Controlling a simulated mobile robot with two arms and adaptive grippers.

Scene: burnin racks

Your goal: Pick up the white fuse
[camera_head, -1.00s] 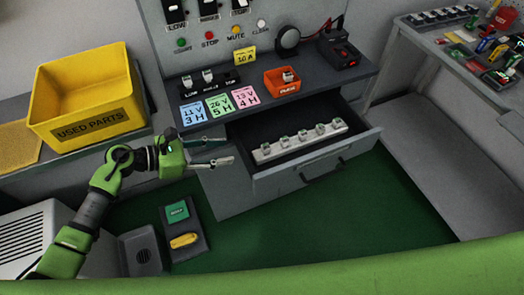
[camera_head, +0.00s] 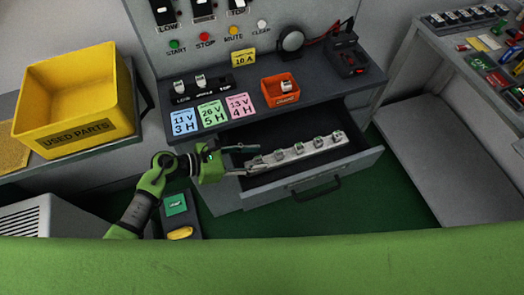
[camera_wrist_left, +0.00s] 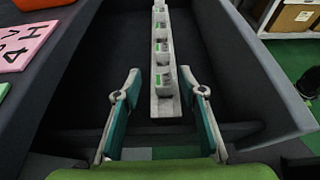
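A pale rack (camera_head: 290,163) in the open drawer holds a row of several small fuses with white bodies and green marks, such as this white fuse (camera_head: 299,148). In the left wrist view the row runs away from me, with the nearest fuse (camera_wrist_left: 164,82) just beyond the fingertips. My left gripper (camera_head: 254,160) is open and empty at the left end of the rack, and it shows in the wrist view (camera_wrist_left: 165,85) with its fingers on either side of the row's line. More white fuses stand in the black holder (camera_head: 215,90), and one (camera_head: 286,86) is in the orange bin. My right gripper is not in view.
The drawer (camera_head: 340,165) stands open below the counter. Blue, green and pink cards (camera_head: 212,114) lie on the counter. The orange bin (camera_head: 280,99) and a black device (camera_head: 347,55) stand further right. A yellow used-parts bin (camera_head: 75,95) is at left.

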